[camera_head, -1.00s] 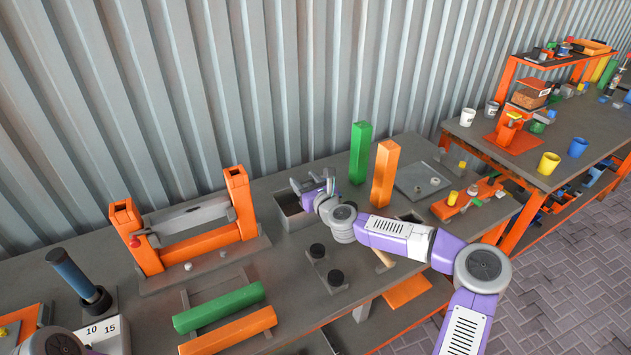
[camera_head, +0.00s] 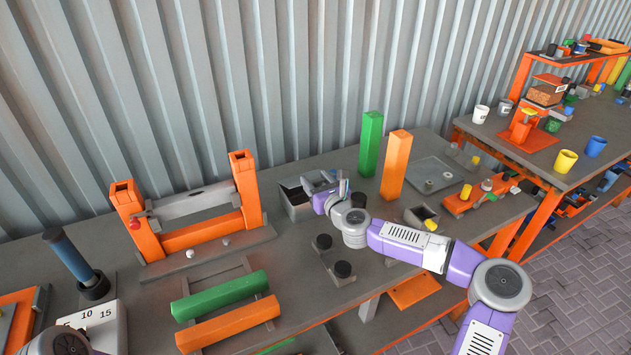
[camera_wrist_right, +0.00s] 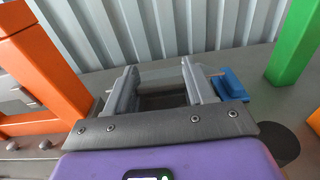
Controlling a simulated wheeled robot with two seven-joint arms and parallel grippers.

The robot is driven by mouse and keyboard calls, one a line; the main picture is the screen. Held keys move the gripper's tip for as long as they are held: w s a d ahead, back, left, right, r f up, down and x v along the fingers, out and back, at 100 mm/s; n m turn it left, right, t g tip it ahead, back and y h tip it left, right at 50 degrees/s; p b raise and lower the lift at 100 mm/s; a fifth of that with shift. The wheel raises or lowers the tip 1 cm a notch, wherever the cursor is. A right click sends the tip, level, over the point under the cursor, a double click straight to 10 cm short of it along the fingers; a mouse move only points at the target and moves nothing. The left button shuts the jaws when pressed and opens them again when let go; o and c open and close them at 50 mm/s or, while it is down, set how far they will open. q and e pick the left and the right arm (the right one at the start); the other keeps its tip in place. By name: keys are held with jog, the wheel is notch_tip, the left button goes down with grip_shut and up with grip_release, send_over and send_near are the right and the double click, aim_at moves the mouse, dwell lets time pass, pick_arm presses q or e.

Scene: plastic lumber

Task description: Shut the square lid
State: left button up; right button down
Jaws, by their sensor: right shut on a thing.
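A grey open-topped box (camera_head: 298,210) with a dark inside stands on the bench near the wall. A grey square lid (camera_head: 316,179) appears raised at its back right, beside my right gripper (camera_head: 335,188). In the right wrist view my two grey fingers (camera_wrist_right: 163,90) stand apart with a dark grey flat piece between them. I take it to be the lid; its edges are largely hidden by the fingers. Only a part of my left arm shows at the bottom left of the head view; its gripper is out of view.
A green post (camera_head: 370,145) and an orange post (camera_head: 395,165) stand right of the box. An orange frame (camera_head: 190,205) stands to its left. A blue piece (camera_wrist_right: 236,88) lies beside my right finger.

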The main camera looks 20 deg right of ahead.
jog(key=shift+g, duration=0.5)
jog(key=shift+s+f, duration=0.2)
jog(key=shift+f, duration=0.85)
jog(key=shift+s+f, duration=0.2)
jog(key=shift+f, duration=0.85)
jog(key=c, duration=0.6)
grip_release()
jog(key=shift+c, duration=0.2)
jog(key=shift+o, duration=1.1)
jog(key=r, duration=0.3)
jog(key=shift+w+t, duration=0.3)
jog(key=shift+t, duration=0.1)
jog(key=shift+s+d+f+b, duration=0.1)
jog(key=shift+s+f+b, duration=0.1)
jog(key=shift+f+b, duration=0.4)
jog(key=shift+s+f+b, duration=0.15)
jog(key=shift+f+b, duration=0.4)
jog(key=shift+b, duration=0.05)
jog(key=s+f+b, duration=0.2)
jog(key=b, duration=0.1)
jog(key=shift+s, duration=0.25)
jog(key=shift+s+d+f+b, duration=0.1)
jog(key=shift+s+f+b, duration=0.35)
jog(key=shift+f, duration=0.55)
jog(key=shift+s+f, duration=0.1)
jog(key=shift+s, duration=0.05)
